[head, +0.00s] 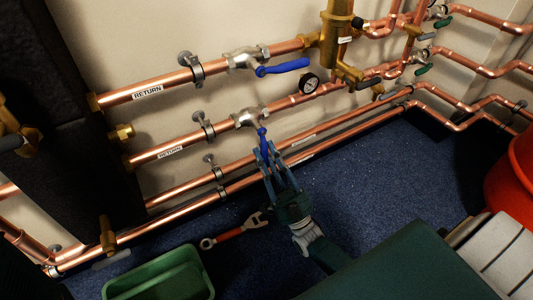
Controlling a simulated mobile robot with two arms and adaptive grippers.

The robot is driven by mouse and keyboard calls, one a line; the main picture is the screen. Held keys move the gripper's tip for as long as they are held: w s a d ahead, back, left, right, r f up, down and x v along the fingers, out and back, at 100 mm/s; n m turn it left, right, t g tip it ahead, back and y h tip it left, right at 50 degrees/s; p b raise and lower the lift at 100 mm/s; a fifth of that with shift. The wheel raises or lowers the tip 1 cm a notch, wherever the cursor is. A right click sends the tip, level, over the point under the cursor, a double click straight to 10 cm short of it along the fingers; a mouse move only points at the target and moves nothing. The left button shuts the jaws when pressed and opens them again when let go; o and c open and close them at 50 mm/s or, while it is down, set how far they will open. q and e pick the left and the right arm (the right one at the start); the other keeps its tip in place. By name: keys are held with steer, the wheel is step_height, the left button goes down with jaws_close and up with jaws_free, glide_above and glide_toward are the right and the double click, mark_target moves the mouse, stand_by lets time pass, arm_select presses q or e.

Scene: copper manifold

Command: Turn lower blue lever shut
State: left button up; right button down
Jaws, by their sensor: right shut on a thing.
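The lower blue lever (262,136) hangs from a silver valve (249,118) on the lower RETURN pipe (145,157). It points down, across the pipe's line. My right gripper (269,158) comes up from the lower right and is shut on the lever's lower end, which its fingers partly hide. The upper blue lever (284,67) sits on the upper RETURN pipe (150,87) and lies roughly along it, pointing right. My left gripper is not in view.
A round gauge (310,83) and a brass fitting (335,40) are up and to the right. Two more copper pipes run below the lever, close to my right fingers. A red-handled wrench (232,235) and a green bin (160,275) are on the blue floor (370,185).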

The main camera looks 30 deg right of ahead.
mark_target(267, 161)
steer(key=shift+a+f, duration=0.1)
steer(key=shift+a, duration=0.2)
steer(key=c, duration=1.5)
jaws_free()
steer(key=v, duration=0.6)
steer(key=shift+f, duration=0.1)
steer(key=shift+s+d+f, duration=0.1)
steer(key=shift+s+f, duration=0.35)
